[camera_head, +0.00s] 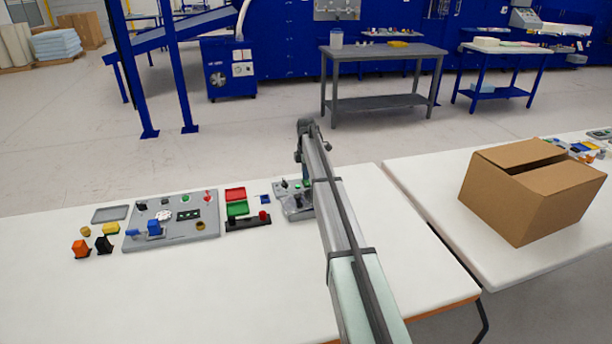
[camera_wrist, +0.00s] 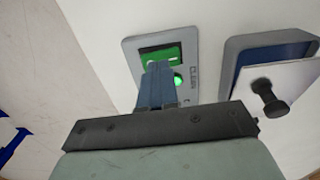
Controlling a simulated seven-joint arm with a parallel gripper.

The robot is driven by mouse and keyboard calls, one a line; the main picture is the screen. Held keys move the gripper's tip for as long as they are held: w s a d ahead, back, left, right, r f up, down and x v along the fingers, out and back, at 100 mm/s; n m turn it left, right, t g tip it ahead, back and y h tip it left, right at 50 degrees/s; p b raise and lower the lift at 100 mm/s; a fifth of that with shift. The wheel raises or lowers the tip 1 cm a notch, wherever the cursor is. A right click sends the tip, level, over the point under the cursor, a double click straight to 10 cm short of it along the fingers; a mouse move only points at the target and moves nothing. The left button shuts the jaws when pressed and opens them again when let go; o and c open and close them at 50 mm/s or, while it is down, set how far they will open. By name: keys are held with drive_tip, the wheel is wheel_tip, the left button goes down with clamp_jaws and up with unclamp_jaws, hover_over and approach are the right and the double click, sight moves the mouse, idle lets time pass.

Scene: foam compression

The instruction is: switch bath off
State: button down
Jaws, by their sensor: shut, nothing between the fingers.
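The bath's small grey control panel (camera_wrist: 190,50) is in the wrist view, with a green rocker switch (camera_wrist: 172,55) and a lit green lamp (camera_wrist: 179,79). Its lettering seems to read "CLEAN". My gripper (camera_wrist: 158,68) is shut and empty, its blue fingers over the panel's lower left, tips at the switch's lower edge. I cannot tell whether they touch it. They hide part of the panel. The bath (camera_wrist: 232,48) is a grey box with a blue inside, right of the panel. A white lid with a black knob (camera_wrist: 269,97) partly covers it. In the head view my arm partly hides the bath (camera_head: 294,208).
Left on the white table (camera_head: 250,290) are a grey board (camera_head: 180,238) with controls, red (camera_head: 235,194) and green (camera_head: 238,208) trays, and small orange and black blocks. A cardboard box (camera_head: 500,205) stands on the right table. The front of the left table is clear.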

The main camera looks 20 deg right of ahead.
sight(307, 185)
wheel_tip(307, 185, up, 13)
drive_tip(key=s, duration=0.2)
idle(0.5)
